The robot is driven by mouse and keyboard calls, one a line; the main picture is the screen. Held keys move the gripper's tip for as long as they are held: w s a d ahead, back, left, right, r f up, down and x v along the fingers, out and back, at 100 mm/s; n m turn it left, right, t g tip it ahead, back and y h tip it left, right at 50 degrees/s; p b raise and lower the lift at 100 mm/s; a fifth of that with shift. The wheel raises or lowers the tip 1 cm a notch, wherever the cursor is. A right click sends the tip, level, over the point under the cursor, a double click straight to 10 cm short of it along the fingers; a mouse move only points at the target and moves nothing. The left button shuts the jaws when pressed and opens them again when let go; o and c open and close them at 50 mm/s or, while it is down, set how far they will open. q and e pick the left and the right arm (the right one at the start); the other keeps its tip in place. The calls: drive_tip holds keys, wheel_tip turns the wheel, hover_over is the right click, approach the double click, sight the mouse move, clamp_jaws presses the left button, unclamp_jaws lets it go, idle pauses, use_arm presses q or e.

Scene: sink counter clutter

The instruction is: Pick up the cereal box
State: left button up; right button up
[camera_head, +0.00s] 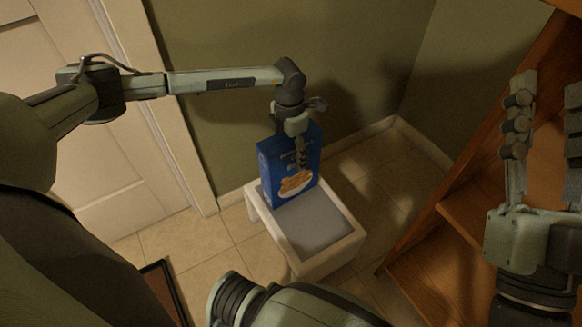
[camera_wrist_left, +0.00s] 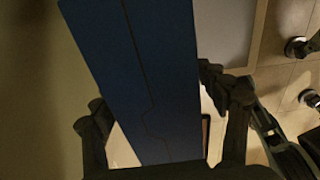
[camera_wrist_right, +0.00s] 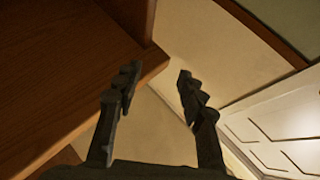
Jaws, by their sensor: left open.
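The blue cereal box (camera_head: 273,167), with food pictured on its front, stands upright on a small white stool (camera_head: 353,241) in the head view. My left gripper (camera_head: 301,150) comes down over the box's top, with one finger in front of its printed face. In the left wrist view the box (camera_wrist_left: 150,75) lies between the two spread fingers of my left gripper (camera_wrist_left: 163,98). I cannot tell whether the fingers touch it. My right gripper (camera_head: 546,105) is raised at the right, open and empty, and its spread fingers show in the right wrist view (camera_wrist_right: 157,85).
A wooden shelf unit (camera_head: 455,215) stands to the right of the stool, close to my right gripper. A green wall (camera_head: 240,60) rises behind the box. A white door (camera_head: 40,80) is at the left.

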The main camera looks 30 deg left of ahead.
use_arm(q)
drive_tip(key=shift+f, duration=1.55)
drive_tip(key=shift+c, duration=0.5)
drive_tip(key=shift+w+r, duration=0.1)
drive_tip(key=c, duration=1.4)
